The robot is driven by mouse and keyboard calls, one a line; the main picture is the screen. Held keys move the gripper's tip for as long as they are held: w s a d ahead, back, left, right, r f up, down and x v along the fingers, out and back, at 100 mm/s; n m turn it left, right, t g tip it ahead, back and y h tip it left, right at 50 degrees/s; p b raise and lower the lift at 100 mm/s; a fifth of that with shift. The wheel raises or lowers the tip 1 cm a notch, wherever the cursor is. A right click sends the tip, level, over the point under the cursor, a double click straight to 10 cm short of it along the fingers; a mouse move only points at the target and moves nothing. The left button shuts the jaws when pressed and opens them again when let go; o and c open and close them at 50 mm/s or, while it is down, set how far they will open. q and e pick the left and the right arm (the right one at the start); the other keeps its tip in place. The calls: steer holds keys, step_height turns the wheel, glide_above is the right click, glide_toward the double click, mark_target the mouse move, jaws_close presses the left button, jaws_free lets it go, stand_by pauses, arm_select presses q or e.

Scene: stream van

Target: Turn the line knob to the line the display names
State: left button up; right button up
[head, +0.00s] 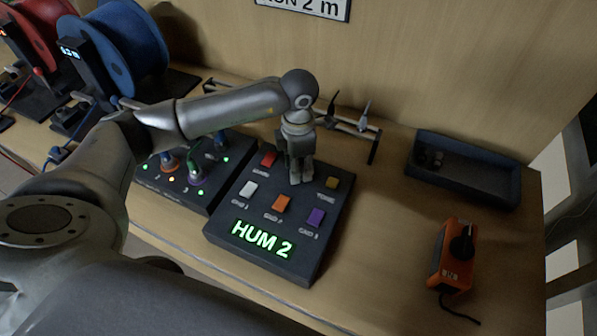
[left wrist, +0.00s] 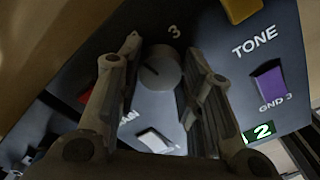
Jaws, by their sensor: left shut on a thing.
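The dark control box (head: 222,223) stands on the bench, its green display (head: 262,239) reading "HUM 2". My left gripper (head: 296,180) points down at the box's upper middle, between the red and yellow buttons. The grey round line knob (left wrist: 160,67) shows between its fingers (left wrist: 158,90) in the left wrist view; the gripper is shut on it. A short dark pointer mark shows on the knob's top, and a "3" is printed beside it. Gripper and arm hide the knob in the head view. My right gripper is not in view.
The box bears red (head: 269,158), yellow (head: 332,183), white (head: 249,189), orange (head: 282,203) and purple (head: 316,217) buttons. A jack box (head: 203,200) adjoins it at left. A blue tray (head: 464,180) and an orange device (head: 454,257) are at right, with bare bench between.

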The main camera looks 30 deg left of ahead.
arm_select(q)
steer(key=shift+m+b, duration=0.75)
steer(key=shift+m, duration=0.25)
steer(key=shift+r, duration=0.1)
steer(key=o, duration=1)
steer(key=shift+o, duration=0.2)
step_height(320, 180, up, 12)
